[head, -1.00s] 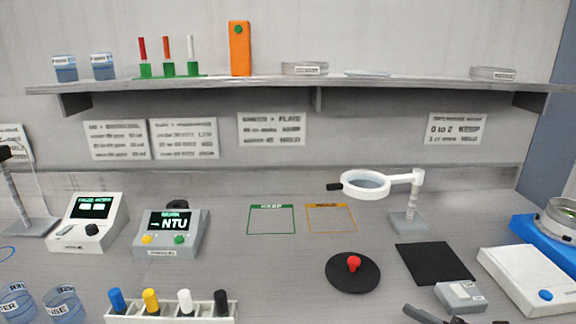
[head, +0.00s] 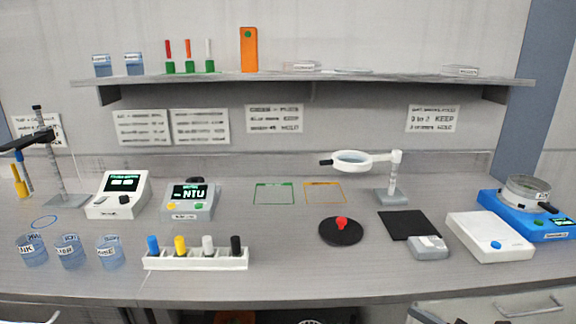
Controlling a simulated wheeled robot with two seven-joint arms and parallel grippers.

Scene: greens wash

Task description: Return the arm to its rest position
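My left arm and gripper are not in view. A small dark piece at the bottom edge of the head view, in front of the drawer, appears to be a tip of my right gripper (head: 416,316). It is below the bench front, apart from everything on the bench. The rest of the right gripper is cut off, so its opening and anything in it cannot be seen.
The bench holds a rack of coloured pens (head: 196,260), several labelled beakers (head: 70,252), two meters, a ring magnifier (head: 352,160), a black disc (head: 341,232) with a red knob, a white scale (head: 490,238) and a blue device (head: 528,216). The front right strip is clear.

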